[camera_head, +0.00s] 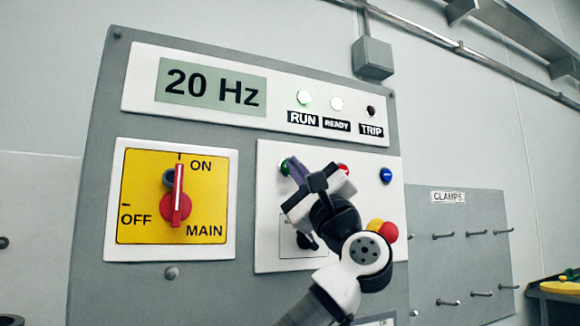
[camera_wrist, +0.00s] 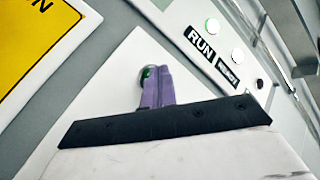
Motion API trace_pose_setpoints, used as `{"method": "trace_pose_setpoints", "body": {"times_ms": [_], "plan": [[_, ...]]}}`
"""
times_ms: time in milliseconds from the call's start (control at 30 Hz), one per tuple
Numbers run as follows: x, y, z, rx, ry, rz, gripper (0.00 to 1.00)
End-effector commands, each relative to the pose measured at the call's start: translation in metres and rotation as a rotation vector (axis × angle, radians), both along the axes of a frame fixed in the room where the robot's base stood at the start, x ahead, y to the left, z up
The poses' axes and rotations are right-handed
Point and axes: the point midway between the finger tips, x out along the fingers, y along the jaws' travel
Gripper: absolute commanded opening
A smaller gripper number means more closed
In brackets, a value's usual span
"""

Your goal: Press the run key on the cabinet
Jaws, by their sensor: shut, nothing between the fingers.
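The grey cabinet (camera_head: 95,225) fills the middle of the head view. Its green key (camera_head: 285,167) is at the upper left of the lower right white panel and shows partly behind my gripper (camera_head: 291,163). In the wrist view the green key (camera_wrist: 147,72) sits at the tips of my shut, empty purple fingers (camera_wrist: 146,68). The tips overlap its edge; I cannot tell whether they touch it. The RUN lamp (camera_head: 303,97) glows pale green above its label, and the display (camera_head: 211,87) reads 20 Hz. The red main switch (camera_head: 176,203) points up to ON.
A red key (camera_head: 344,168) and a blue key (camera_head: 386,175) are to the right on the same panel. A red mushroom knob (camera_head: 389,232) is by my wrist. A black selector (camera_head: 306,241) is partly hidden below my gripper. A clamps board (camera_head: 460,255) hangs at right.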

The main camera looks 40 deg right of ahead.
Motion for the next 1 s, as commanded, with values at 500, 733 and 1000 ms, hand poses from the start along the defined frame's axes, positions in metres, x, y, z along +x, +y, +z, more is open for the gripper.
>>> {"method": "trace_pose_setpoints", "body": {"times_ms": [500, 733, 1000], "plan": [[-0.016, 0.004, -0.001, 0.0, 0.002, 0.0, 0.0], [-0.016, 0.004, -0.001, 0.0, 0.001, 0.0, 0.0], [-0.034, 0.008, -0.003, -0.001, 0.0, 0.0, 0.0]]}}
